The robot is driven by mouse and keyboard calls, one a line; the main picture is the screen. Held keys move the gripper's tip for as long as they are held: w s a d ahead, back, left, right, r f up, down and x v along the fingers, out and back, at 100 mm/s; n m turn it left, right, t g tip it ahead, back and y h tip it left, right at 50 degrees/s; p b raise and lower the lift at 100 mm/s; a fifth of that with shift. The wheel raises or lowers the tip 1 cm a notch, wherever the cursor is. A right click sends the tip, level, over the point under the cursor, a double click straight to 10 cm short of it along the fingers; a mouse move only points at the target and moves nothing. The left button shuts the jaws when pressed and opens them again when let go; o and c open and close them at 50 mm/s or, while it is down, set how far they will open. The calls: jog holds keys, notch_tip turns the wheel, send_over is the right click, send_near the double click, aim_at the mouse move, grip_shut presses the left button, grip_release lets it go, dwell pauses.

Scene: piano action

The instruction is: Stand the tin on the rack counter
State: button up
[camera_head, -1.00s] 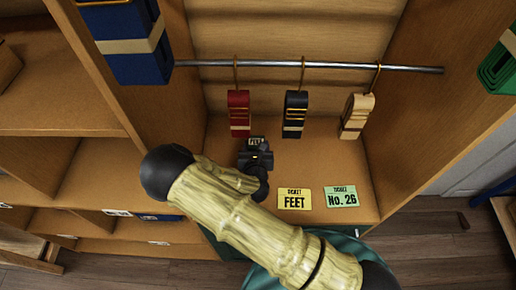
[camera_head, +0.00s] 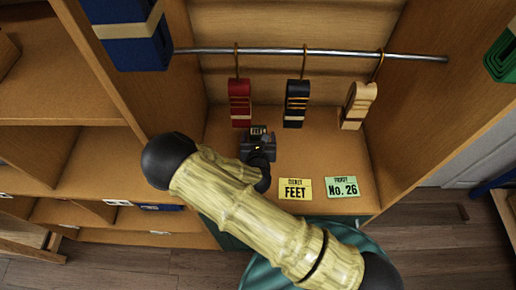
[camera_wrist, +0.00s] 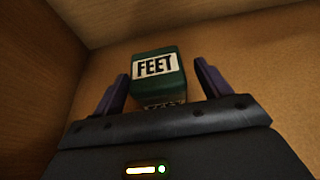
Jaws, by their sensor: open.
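The tin (camera_wrist: 155,72) is a small dark green box with a white label reading FEET on its top and another label partly showing on its near side. It looks upright on the wooden rack counter (camera_head: 225,122), towards its back left. My gripper (camera_wrist: 160,88) is open, with one finger on each side of the tin and a visible gap at both sides.
A metal rail (camera_head: 310,51) crosses above the counter. Red (camera_head: 240,103), black (camera_head: 295,103) and cream (camera_head: 357,105) bundles hang from it. A yellow FEET ticket (camera_head: 295,189) and a green No. 26 ticket (camera_head: 342,187) lie at the counter's front. Wooden walls enclose both sides.

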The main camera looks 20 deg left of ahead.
jog(key=b+v, duration=0.2)
jog(key=v, duration=0.9)
jog(key=shift+a, duration=0.1)
jog(key=shift+s, duration=0.15)
